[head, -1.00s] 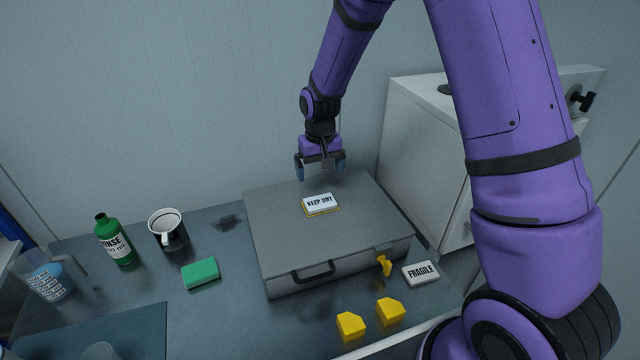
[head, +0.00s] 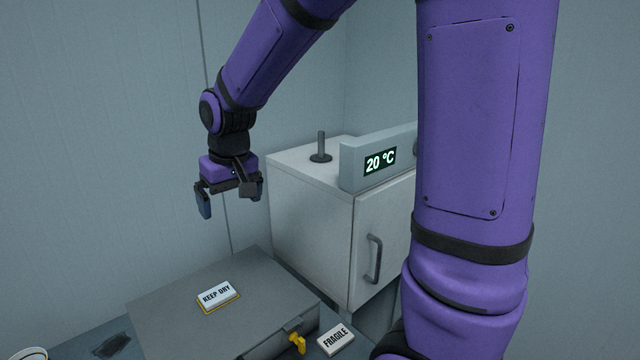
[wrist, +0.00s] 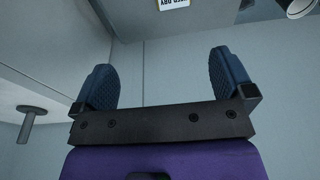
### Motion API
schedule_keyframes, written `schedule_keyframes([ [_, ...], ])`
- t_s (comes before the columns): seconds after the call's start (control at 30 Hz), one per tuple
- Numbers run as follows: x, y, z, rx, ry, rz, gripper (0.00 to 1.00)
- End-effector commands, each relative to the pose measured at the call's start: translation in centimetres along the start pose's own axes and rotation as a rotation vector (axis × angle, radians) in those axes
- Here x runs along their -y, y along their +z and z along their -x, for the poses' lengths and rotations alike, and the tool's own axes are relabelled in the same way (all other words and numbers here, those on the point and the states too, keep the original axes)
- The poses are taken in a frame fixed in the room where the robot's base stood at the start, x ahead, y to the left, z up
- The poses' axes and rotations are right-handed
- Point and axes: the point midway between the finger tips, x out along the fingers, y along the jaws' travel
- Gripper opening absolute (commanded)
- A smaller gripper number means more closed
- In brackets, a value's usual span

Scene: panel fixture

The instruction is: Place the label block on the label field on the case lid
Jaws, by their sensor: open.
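A white block reading KEEP DRY (head: 218,295) lies on the lid of the grey case (head: 165,312). A yellow edge of the label field (head: 236,304) shows along the block's lower side; the block covers most of it. The block also shows, cut off, at the top of the wrist view (wrist: 173,3). Another white block, reading FRAGILE (head: 335,339), lies on the bench right of the case. My gripper (head: 231,206) is open and empty, raised well clear of the lid. Its two blue fingers stand apart in the wrist view (wrist: 163,78).
A white cabinet (head: 310,215) with a 20 °C display (head: 380,161), a top knob (head: 320,148) and a door handle (head: 374,260) stands right of the case. A yellow latch (head: 297,342) sits at the case front. Open air surrounds my gripper.

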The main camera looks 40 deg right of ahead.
Motion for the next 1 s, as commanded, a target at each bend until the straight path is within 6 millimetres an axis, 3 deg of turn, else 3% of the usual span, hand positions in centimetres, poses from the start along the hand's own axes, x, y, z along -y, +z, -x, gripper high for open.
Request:
schedule_keyframes([
  [0.03,-0.3,1.1,1.7,-0.023,-0.001,-0.001,1.0],
  [0.2,-1.2,5.0,6.0,-0.083,-0.001,-0.001,1.0],
  [0.5,-2.5,12.8,11.4,-0.191,0.004,0.0,1.0],
  [0.73,-3.0,18.0,13.2,-0.256,0.01,0.002,1.0],
  [1.0,-3.2,20.2,13.6,-0.281,0.014,0.002,1.0],
])
